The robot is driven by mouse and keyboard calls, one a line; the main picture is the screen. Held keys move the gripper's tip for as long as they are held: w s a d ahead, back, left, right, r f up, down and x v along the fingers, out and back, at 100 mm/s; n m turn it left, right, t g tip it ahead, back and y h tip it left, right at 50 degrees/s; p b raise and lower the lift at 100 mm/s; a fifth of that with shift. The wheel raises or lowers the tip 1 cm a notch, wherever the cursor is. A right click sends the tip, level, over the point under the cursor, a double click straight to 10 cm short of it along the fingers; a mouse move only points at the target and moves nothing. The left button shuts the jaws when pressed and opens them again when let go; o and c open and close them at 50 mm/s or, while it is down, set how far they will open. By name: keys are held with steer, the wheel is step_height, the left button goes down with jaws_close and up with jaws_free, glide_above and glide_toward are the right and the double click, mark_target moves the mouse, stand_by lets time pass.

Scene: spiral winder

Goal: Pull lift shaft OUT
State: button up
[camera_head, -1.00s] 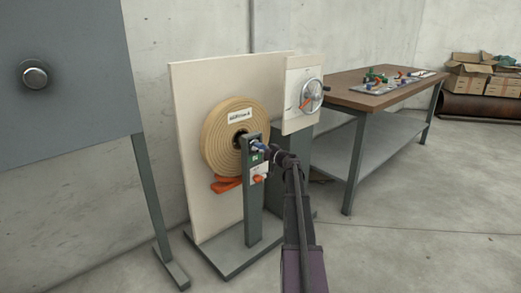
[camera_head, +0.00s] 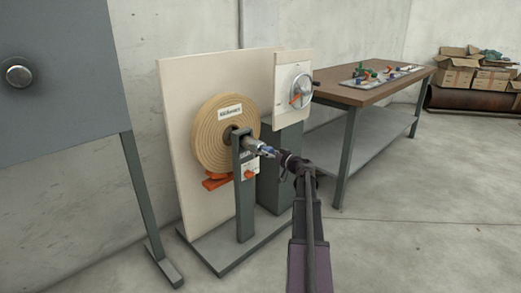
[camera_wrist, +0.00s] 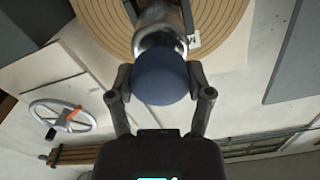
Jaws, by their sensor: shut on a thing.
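The lift shaft (camera_head: 252,143) is a metal cylinder sticking out toward me from the top of the grey post (camera_head: 244,195), in front of the wound tan roll (camera_head: 212,140). My gripper (camera_head: 270,151) is at its outer end. In the wrist view my gripper (camera_wrist: 161,95) has its two fingers on either side of the shaft's dark blue round knob (camera_wrist: 162,78), shut on it. The metal shaft (camera_wrist: 158,25) runs from the knob toward the tan roll (camera_wrist: 90,20). The shaft's far end is hidden.
A pale upright panel (camera_head: 180,100) stands behind the roll. A handwheel (camera_head: 300,90) is on a smaller panel to the right. An orange part (camera_head: 217,181) lies below the roll. A workbench (camera_head: 350,95) with tools stands behind at right. The floor at right is clear.

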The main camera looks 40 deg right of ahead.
steer(key=shift+s, duration=0.25)
steer(key=o, duration=1.3)
steer(key=shift+s, duration=0.1)
steer(key=s, duration=0.7)
steer(key=s+d, duration=0.1)
steer(key=s, duration=0.3)
steer(key=shift+s, duration=0.35)
steer(key=shift+a, duration=0.1)
